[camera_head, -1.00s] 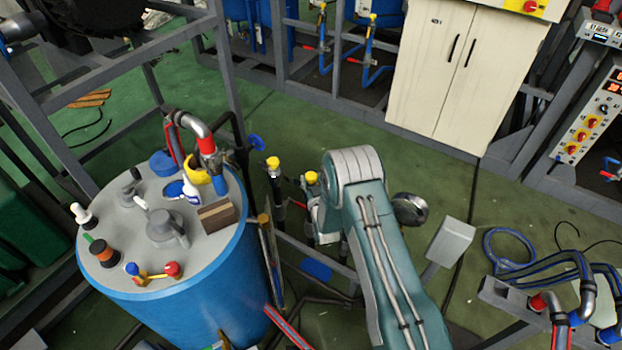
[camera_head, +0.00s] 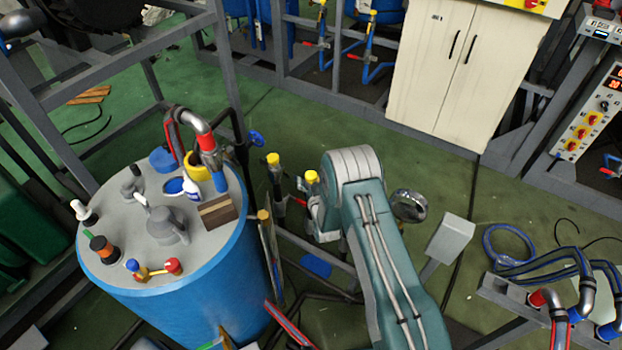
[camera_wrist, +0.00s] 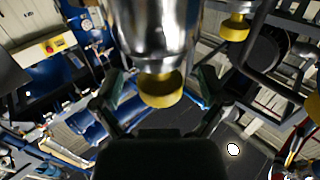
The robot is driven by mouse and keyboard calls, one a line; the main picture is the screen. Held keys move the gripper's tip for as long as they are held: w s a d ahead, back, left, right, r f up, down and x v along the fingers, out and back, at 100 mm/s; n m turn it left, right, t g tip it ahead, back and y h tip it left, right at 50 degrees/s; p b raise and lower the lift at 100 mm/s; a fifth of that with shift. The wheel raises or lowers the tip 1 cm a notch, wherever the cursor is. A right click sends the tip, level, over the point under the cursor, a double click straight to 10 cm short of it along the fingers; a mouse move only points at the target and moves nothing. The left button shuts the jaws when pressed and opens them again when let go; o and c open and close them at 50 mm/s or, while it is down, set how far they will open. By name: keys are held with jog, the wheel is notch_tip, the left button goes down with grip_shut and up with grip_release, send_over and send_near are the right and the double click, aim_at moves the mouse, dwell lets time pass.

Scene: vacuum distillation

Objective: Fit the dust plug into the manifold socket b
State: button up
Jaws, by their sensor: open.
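In the wrist view, a yellow round plug (camera_wrist: 162,90) sits at the lower end of a shiny metal cylinder (camera_wrist: 155,30). It touches the cylinder's end; I cannot tell how deep it sits. My gripper (camera_wrist: 163,101) is open, with one dark finger on each side of the plug and visible gaps beside it. In the head view my gripper is hidden behind my arm. Two yellow-topped upright fittings, one on the left (camera_head: 272,160) and one on the right (camera_head: 312,177), stand left of my arm. I cannot tell which is the one in the wrist view, nor which socket is b.
A blue drum (camera_head: 190,305) with several small items on its grey lid stands at left. A grey frame post (camera_head: 228,65) rises behind it. A cream cabinet (camera_head: 460,70) stands at the back. Blue hoses and pipes (camera_head: 545,265) lie at right. Green floor is open in between.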

jog(key=s+d, duration=0.2)
jog(key=s, duration=0.9)
jog(key=shift+s+d, duration=0.2)
jog(key=shift+s, duration=0.15)
